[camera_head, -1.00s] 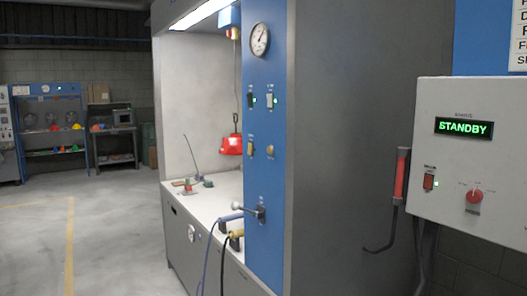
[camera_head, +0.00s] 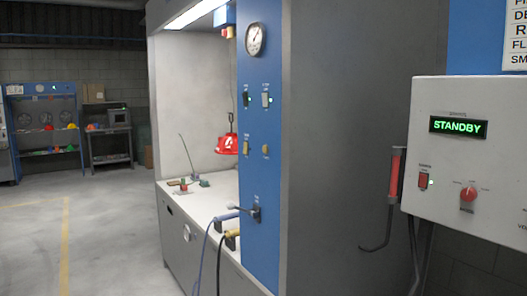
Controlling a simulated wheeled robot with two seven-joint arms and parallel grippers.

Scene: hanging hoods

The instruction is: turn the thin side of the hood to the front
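A red hood (camera_head: 227,145) with a white mark hangs on a dark cord inside the open work booth, above its white worktop. The blue panel partly covers its right edge. It is small in the picture, and I cannot tell for sure which of its sides is thin. Neither of my grippers is in view.
The booth (camera_head: 330,150) has a blue panel (camera_head: 259,180) with a gauge (camera_head: 255,39) and switches. Small items lie on its worktop (camera_head: 208,201). A control box (camera_head: 466,160) reading STANDBY is at right. Open floor (camera_head: 110,235) lies at left, with shelves behind.

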